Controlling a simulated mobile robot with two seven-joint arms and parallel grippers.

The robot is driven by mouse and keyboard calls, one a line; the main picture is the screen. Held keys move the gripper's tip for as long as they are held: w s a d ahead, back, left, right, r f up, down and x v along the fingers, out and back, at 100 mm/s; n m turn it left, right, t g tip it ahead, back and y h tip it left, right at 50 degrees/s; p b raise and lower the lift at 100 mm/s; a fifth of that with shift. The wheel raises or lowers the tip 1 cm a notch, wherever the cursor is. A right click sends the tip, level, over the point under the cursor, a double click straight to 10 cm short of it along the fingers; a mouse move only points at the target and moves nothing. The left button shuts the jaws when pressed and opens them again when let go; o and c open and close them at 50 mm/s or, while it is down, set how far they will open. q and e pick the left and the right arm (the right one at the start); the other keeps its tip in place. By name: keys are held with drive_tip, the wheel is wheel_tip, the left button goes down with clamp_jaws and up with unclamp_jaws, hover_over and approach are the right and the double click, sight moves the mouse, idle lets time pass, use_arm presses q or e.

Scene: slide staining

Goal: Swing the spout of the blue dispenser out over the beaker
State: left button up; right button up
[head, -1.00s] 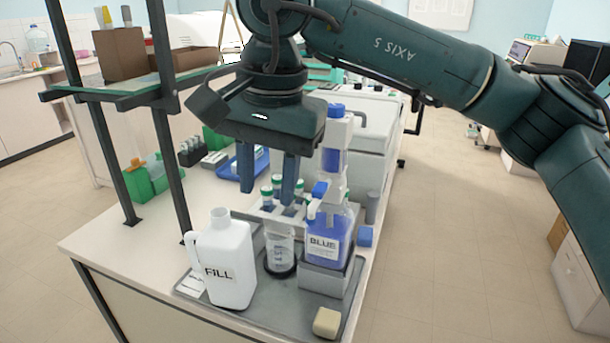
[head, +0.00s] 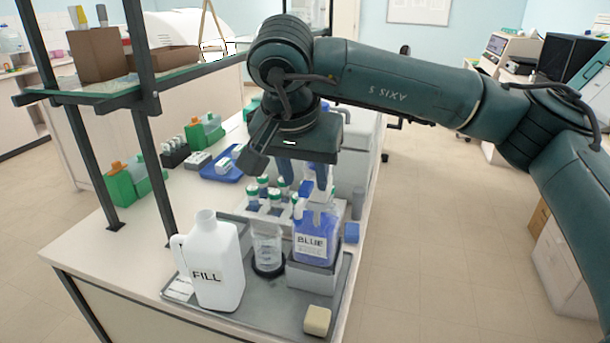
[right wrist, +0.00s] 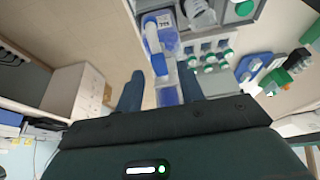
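The blue dispenser (head: 311,243) is a bottle labelled BLUE on a grey block, with a pump head on top. Its spout, a pale arm (right wrist: 151,36) with a blue part, lies over the bottle in the right wrist view, not over the beaker. The clear beaker (head: 267,247) stands left of the bottle on a dark round base; it also shows in the right wrist view (right wrist: 199,13). My right gripper (head: 303,178) is open at the dispenser's upper part. Its fingers (right wrist: 160,90) stand apart either side of the pump column, contact unclear. My left gripper is out of view.
A white FILL jug (head: 213,270) stands left of the beaker on the grey tray (head: 262,318). Several green-capped bottles (head: 264,192) stand behind the beaker. A pale block (head: 317,320) lies in front. A shelf post (head: 152,165) rises at left.

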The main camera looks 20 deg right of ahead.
drive_tip(key=shift+x, duration=0.8)
drive_tip(key=shift+c, duration=0.2)
clamp_jaws()
